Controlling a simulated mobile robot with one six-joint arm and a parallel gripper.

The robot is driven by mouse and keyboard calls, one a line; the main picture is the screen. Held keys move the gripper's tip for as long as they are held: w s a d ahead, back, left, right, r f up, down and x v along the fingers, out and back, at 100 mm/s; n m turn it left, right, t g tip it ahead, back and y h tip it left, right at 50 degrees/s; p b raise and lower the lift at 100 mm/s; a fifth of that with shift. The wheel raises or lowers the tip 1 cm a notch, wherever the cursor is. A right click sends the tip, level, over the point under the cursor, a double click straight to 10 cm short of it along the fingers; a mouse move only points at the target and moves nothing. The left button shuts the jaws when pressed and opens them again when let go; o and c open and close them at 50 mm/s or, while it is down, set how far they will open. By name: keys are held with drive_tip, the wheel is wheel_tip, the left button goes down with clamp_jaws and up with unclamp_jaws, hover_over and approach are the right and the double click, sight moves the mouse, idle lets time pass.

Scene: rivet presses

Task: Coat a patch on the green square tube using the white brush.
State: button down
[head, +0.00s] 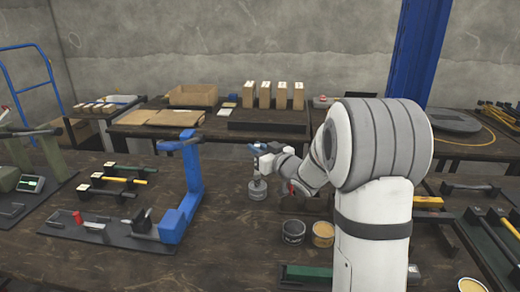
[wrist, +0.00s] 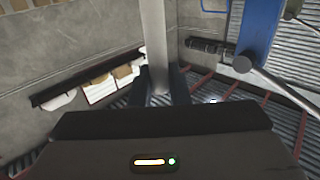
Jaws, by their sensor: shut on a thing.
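My gripper (head: 262,165) is above the middle of the dark bench, partly hidden by my own arm. In the wrist view its two dark fingers (wrist: 160,92) are closed around a pale grey-white rod (wrist: 154,40), which runs up out of the picture. The rod may be the white brush's handle; no bristles show. A dark green bar (head: 305,272), probably the green square tube, lies at the bench's front, partly hidden behind my arm. It is apart from my gripper, nearer the camera.
A dark can (head: 293,231) and a can with yellow contents (head: 323,234) stand near the green bar. A small grey cylinder (head: 258,188) stands beneath my gripper. A blue press (head: 190,185) is at left. Racks with bars (head: 490,235) stand at right.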

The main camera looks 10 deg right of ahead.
drive_tip(key=shift+s+f, duration=0.1)
drive_tip(key=shift+f, duration=0.35)
idle(1.1)
drive_tip(key=shift+r+p, duration=0.35)
drive_tip(key=shift+r, duration=0.4)
drive_tip(key=shift+r+p, duration=2.05)
drive_tip(key=shift+r, duration=1)
drive_tip(key=shift+f, duration=0.1)
